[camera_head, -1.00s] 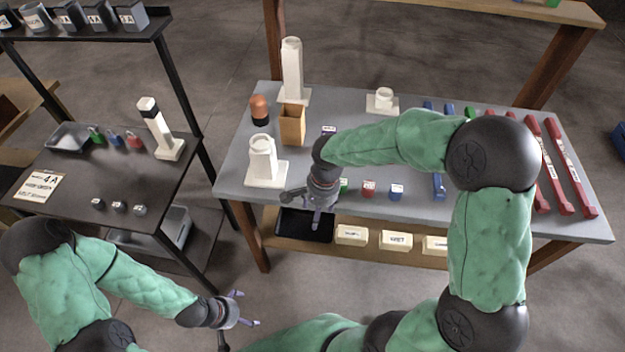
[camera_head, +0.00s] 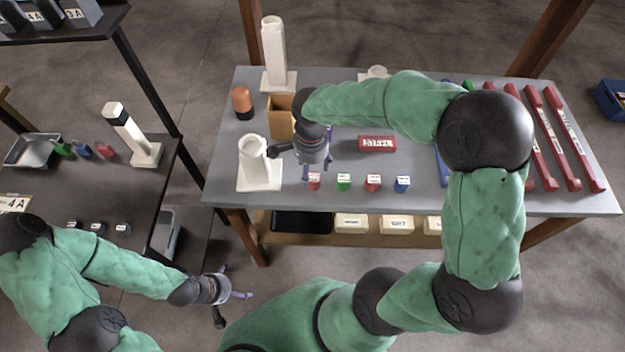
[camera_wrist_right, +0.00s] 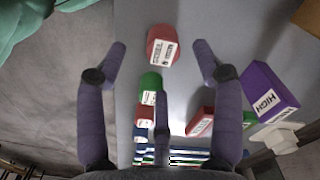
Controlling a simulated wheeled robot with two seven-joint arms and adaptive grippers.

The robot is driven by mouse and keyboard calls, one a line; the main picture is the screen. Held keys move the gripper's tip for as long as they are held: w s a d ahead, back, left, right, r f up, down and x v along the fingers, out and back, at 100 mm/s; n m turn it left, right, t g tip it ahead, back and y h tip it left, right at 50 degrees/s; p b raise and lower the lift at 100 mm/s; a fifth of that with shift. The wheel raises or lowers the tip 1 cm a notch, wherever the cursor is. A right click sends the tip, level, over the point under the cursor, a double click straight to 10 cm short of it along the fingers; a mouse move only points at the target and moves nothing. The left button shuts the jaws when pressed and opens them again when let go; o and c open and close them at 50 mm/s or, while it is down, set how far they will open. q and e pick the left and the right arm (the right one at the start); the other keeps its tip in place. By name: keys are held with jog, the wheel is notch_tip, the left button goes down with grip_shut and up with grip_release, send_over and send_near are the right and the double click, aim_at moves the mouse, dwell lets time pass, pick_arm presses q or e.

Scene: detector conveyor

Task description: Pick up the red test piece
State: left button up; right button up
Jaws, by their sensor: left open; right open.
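A small red test piece (camera_head: 314,181) with a white label stands near the table's front edge, at the left end of a row. My right gripper (camera_head: 316,170) is open and empty above it. In the right wrist view the red piece (camera_wrist_right: 161,45) lies ahead, between the spread fingertips of the gripper (camera_wrist_right: 160,60); no contact shows. A second small red piece (camera_head: 373,183) stands in the same row, between a green piece (camera_head: 344,182) and a blue piece (camera_head: 402,184). My left gripper (camera_head: 238,286) is open and empty, low in front of the tables.
A labelled red block (camera_head: 377,143) lies behind the row. A purple block marked HIGH (camera_wrist_right: 268,90) is beside the gripper. A white short post (camera_head: 254,160) and a brown box (camera_head: 281,118) stand left. Long red bars (camera_head: 545,130) lie right. A dark side table (camera_head: 100,190) stands left.

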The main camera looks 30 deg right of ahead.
aim_at(314, 177)
jog(key=shift+w+d+f+b, duration=0.15)
jog(key=shift+f+b, duration=0.2)
jog(key=shift+f, duration=0.65)
jog(key=shift+s+d+f+b, duration=0.1)
jog(key=shift+f+b, duration=0.2)
jog(key=shift+f, duration=0.75)
jog(key=shift+w+d+f+b, duration=0.15)
jog(key=shift+f+b, duration=0.2)
jog(key=shift+f, duration=0.65)
jog(key=shift+s, duration=0.15)
jog(key=c, duration=1.3)
